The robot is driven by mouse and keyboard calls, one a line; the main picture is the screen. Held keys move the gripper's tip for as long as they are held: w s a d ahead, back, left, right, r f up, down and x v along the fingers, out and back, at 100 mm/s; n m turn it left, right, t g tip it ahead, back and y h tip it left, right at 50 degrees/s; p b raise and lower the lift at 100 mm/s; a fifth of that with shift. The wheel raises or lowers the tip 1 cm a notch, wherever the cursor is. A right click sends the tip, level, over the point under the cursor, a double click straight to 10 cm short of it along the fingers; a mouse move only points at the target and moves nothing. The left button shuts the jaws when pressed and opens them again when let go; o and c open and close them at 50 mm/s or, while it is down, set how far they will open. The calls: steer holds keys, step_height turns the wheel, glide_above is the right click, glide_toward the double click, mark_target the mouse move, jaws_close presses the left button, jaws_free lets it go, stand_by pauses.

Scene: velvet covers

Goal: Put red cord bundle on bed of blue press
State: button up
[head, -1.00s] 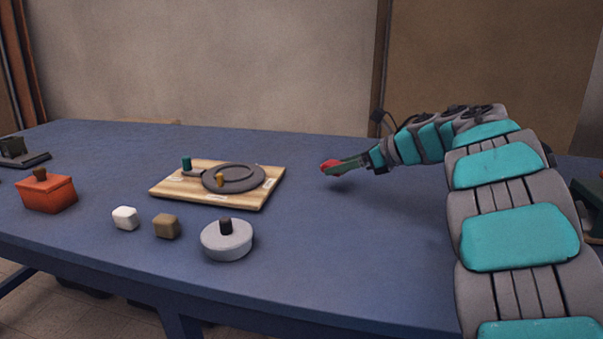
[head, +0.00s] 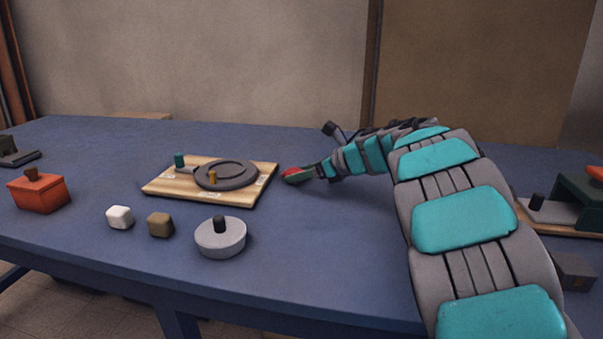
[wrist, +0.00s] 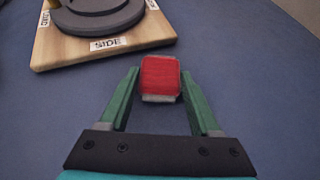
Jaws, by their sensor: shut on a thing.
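The red cord bundle (wrist: 160,73) is a small red block with a pale grey lower edge, between the green fingertips of my gripper (wrist: 160,80) in the wrist view. My gripper is shut on it. In the head view, the red bundle (head: 293,173) shows at the tip of my gripper (head: 300,176), just right of the wooden board. It seems close above the table, but the gap is hard to judge. I cannot make out a blue press in either view.
The wooden board (head: 240,200) carries a dark round device and a label reading SIDE. A grey round pot (head: 220,238), brown block (head: 160,225), white block (head: 120,217) and orange box (head: 38,194) stand left. A dark green device (head: 580,205) stands right.

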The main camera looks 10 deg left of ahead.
steer(key=shift+f+b, duration=0.2)
steer(key=shift+b, duration=0.1)
steer(key=o, duration=1.5)
steer(key=shift+c, duration=0.2)
steer(key=shift+r, duration=0.2)
